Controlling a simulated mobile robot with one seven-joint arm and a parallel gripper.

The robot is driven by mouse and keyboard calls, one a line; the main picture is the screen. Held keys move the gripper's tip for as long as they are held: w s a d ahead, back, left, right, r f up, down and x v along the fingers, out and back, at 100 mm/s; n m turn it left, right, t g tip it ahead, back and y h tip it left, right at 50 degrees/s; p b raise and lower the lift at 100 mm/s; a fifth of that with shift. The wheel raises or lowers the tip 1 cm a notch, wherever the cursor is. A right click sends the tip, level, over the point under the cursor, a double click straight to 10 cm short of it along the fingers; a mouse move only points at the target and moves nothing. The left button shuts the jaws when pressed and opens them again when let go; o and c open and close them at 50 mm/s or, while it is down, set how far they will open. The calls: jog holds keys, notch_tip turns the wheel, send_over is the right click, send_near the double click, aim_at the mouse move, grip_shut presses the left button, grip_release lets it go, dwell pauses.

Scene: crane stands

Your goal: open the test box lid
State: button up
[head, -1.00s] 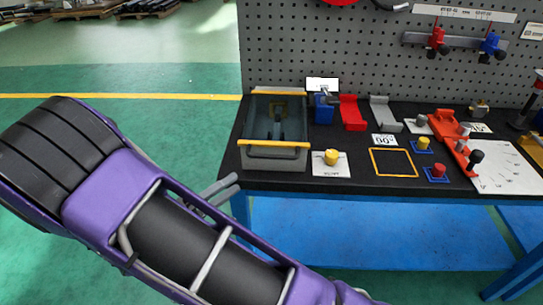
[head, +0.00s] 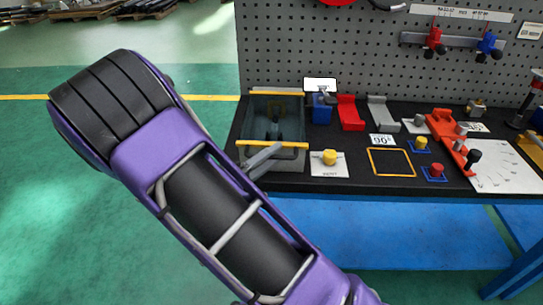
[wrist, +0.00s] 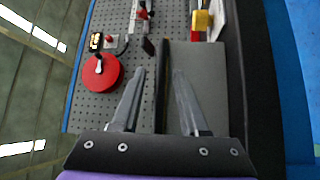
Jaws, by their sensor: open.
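The test box (head: 302,162) is a grey box at the left end of the bench, with a yellow bar (head: 290,144) along its front top edge. Its top looks covered by a dark see-through lid (head: 262,106). My gripper (head: 275,153) is at the box's front left corner, with its grey fingers overlapping the yellow bar in the head view. In the wrist view my gripper (wrist: 160,72) is open, and a long dark edge runs between the fingers beside a grey box wall (wrist: 208,85). I cannot tell whether the fingers touch anything.
A yellow knob (head: 329,157) on a white card stands right of the box. Red and grey cradles (head: 350,113), a yellow frame (head: 391,175) and several small fixtures fill the bench. A pegboard (head: 350,60) rises behind.

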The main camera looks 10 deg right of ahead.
jog(key=shift+c, duration=0.3)
grip_shut()
dwell(1.1)
